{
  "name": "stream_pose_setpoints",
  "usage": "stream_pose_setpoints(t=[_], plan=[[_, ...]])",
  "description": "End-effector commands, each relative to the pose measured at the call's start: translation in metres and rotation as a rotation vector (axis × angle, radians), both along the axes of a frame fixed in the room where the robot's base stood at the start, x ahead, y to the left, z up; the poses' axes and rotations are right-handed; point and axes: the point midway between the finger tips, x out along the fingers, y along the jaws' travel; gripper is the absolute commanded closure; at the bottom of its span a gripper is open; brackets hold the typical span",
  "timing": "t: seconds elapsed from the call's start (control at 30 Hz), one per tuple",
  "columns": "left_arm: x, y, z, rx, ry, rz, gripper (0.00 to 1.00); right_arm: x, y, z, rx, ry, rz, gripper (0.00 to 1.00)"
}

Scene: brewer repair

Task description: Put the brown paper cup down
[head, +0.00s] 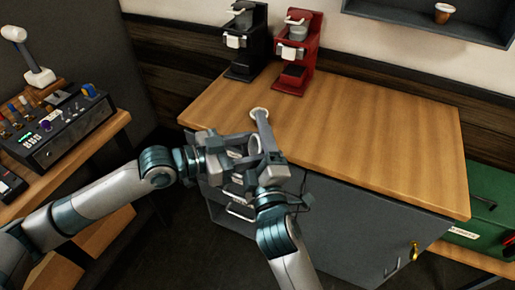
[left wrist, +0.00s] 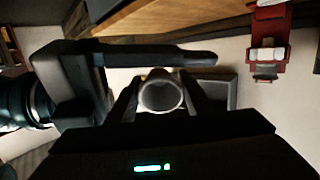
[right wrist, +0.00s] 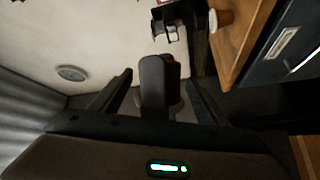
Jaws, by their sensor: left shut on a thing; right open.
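A pale-rimmed paper cup (head: 237,153) is held between the fingers of my left gripper (head: 241,150), just off the front left edge of the wooden counter. In the left wrist view its round open mouth (left wrist: 161,95) shows between the fingers. In the right wrist view only a brownish sliver of it shows behind a dark finger. My right gripper (head: 255,146) is open and very close, its jaws either side of that finger. Much of the held cup is hidden by the grippers. I cannot tell whether the right jaws touch it.
Black (head: 248,45) and red (head: 297,55) brewers stand at the back. The counter's middle and right are clear. A shelf cup (head: 443,13) is top right.

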Motion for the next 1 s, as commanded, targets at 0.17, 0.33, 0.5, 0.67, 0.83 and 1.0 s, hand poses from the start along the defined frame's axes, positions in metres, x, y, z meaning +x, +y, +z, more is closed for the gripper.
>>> stream_pose_setpoints(t=[0.17, 0.33, 0.5, 0.67, 0.83, 1.0], plan=[[0.0000, 0.0000, 0.0000, 0.000, 0.000, 0.000, 0.73, 0.0084, 0.0021, 0.0015, 0.000, 0.000, 0.000, 0.31], [0.0000, 0.0000, 0.0000, 0.000, 0.000, 0.000, 0.73, 0.0094, 0.0023, 0.0015, 0.000, 0.000, -0.001, 0.31], [0.0000, 0.0000, 0.0000, 0.000, 0.000, 0.000, 0.73, 0.0092, 0.0022, 0.0016, 0.000, 0.000, -0.001, 0.41], [0.0000, 0.0000, 0.0001, 0.000, 0.000, 0.000, 0.73, 0.0092, 0.0023, 0.0016, 0.000, 0.000, -0.001, 0.74], [0.0000, 0.0000, 0.0001, 0.000, 0.000, 0.000, 0.39, 0.0091, 0.0023, 0.0015, 0.000, 0.000, -0.001, 0.74], [-0.0010, -0.0008, -0.0001, -0.001, 0.001, -0.002, 0.31, 0.0093, 0.0023, 0.0015, -0.001, 0.000, -0.001, 0.75]])
